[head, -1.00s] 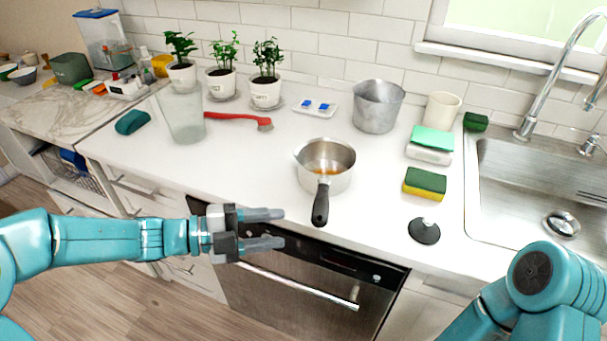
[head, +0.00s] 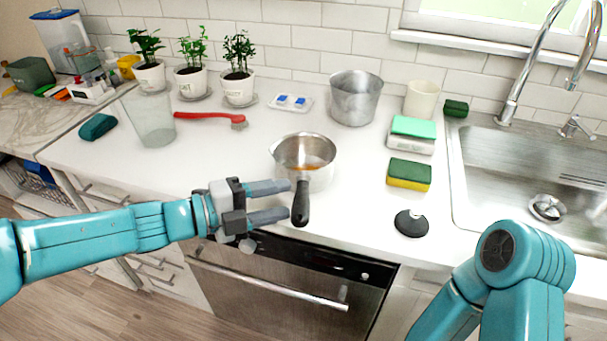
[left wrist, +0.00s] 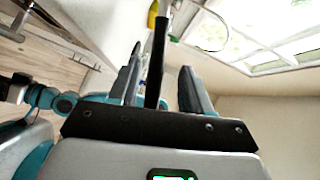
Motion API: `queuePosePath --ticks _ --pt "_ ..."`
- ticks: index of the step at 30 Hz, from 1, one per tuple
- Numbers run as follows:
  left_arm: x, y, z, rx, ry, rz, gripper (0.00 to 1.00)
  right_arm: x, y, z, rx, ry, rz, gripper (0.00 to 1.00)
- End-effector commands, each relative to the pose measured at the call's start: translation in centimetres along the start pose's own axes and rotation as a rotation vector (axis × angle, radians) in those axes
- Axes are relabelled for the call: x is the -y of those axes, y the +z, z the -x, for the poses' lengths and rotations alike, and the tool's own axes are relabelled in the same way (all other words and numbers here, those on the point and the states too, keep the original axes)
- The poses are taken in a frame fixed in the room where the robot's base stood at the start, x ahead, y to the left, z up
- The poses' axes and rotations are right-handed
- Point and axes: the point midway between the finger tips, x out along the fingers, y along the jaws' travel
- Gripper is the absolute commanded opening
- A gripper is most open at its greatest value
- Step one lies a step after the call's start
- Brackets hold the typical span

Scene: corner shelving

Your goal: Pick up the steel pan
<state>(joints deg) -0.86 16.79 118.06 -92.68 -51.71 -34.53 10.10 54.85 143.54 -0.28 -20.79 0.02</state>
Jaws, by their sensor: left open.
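The steel pan (head: 318,178) sits upright on the white counter, with some orange-brown colour inside. Its black handle (head: 301,205) points toward the front edge. My left gripper (head: 288,200) is open, its two fingers reaching right to the handle from the left. In the left wrist view a dark bar that looks like the handle (left wrist: 157,60) stands between the two spread fingers, apart from both as far as I can see. My right arm shows at the lower right, but its gripper is out of view.
A black round stopper (head: 411,223) and a yellow-green sponge (head: 409,174) lie right of the pan, before the sink (head: 500,165). A metal pot (head: 355,98) stands behind. A red brush (head: 208,117) and a clear container (head: 150,118) are to the left.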

Motion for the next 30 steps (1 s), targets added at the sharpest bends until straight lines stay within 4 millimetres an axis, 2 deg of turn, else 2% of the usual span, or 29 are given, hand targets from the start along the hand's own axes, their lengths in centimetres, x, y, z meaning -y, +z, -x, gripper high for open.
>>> queuePosePath --ticks 5,13,22,23,24,27,30 --pt "-0.1 0.2 -1.4 0.000 0.001 0.001 0.49 0.0 0.0 -0.1 -0.001 0.000 0.000 0.43" --pt "-0.3 0.8 -5.4 0.001 0.001 0.002 0.49 0.0 0.0 0.0 0.000 0.000 0.000 0.43" --pt "-0.3 0.8 -6.0 0.003 0.000 0.001 0.49 0.0 0.0 0.0 0.000 0.000 0.000 0.43" --pt "-0.3 0.8 -6.0 0.003 0.000 0.001 0.42 0.0 0.0 0.0 0.000 0.000 0.000 0.43" --pt "-0.3 0.8 -6.0 0.003 0.000 0.001 0.29 0.0 0.0 0.0 0.000 0.000 0.000 0.43" --pt "-0.3 0.8 -6.0 0.003 0.000 0.001 0.00 0.0 0.0 0.0 -0.001 0.000 0.000 0.43" --pt "-0.2 0.8 -6.0 0.003 -0.002 -0.001 0.00 0.0 0.0 0.0 -0.001 0.000 0.000 0.43"
